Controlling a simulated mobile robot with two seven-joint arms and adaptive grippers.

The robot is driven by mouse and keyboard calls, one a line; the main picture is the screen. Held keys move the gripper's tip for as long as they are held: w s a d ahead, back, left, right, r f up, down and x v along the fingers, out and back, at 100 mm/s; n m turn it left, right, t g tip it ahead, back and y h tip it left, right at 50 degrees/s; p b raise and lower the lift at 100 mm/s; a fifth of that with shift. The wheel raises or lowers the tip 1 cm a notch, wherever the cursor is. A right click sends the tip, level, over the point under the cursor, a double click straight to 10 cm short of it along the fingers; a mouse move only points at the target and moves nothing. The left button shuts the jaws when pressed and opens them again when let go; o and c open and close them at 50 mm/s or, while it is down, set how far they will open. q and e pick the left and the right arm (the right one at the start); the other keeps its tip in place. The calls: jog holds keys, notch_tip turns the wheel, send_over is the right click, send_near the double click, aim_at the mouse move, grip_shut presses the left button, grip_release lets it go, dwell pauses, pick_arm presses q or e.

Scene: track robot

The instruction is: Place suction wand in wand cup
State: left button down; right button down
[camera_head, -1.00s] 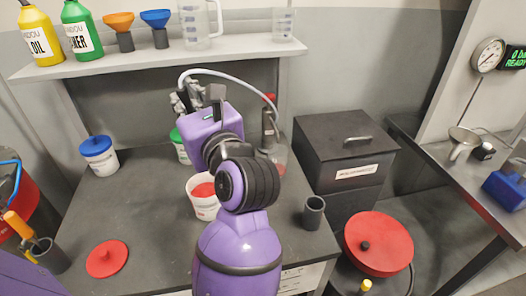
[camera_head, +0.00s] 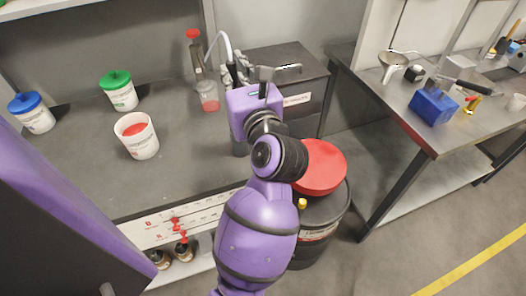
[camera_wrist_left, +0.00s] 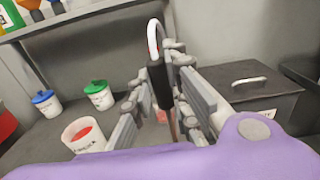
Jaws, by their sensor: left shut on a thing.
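My left gripper (camera_head: 238,72) is shut on the suction wand, whose black handle stands between the fingers in the left wrist view (camera_wrist_left: 160,84). A thin rod runs down below the handle. A pale hose (camera_head: 224,38) arcs from the wand towards a flask (camera_head: 208,100) with a red top and a little reddish liquid. The wand cup (camera_head: 238,148), a dark grey cylinder, stands near the bench's front right corner. My purple wrist hides most of it, and the gripper shows above and beyond it. The wand's tip is hidden in the head view.
On the bench (camera_head: 90,165) are blue-lidded (camera_head: 32,113) and green-lidded (camera_head: 119,92) tubs and an open tub with red contents (camera_head: 136,136). A dark lidded box (camera_head: 285,65) stands at right, with a red-lidded drum (camera_head: 320,168) in front. The bench is bare around the tubs.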

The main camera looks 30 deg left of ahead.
pick_arm(q)
jog(key=shift+w+d+f, duration=0.15)
jog(key=shift+d, duration=0.05)
notch_tip(320, 180, down, 10)
jog(key=b, duration=0.1)
jog(key=shift+a+r, duration=0.2)
jog(key=shift+f+b, duration=0.2)
jog(key=shift+b, duration=0.1)
jog(key=c, duration=1.7)
grip_release()
jog(key=shift+o, duration=0.2)
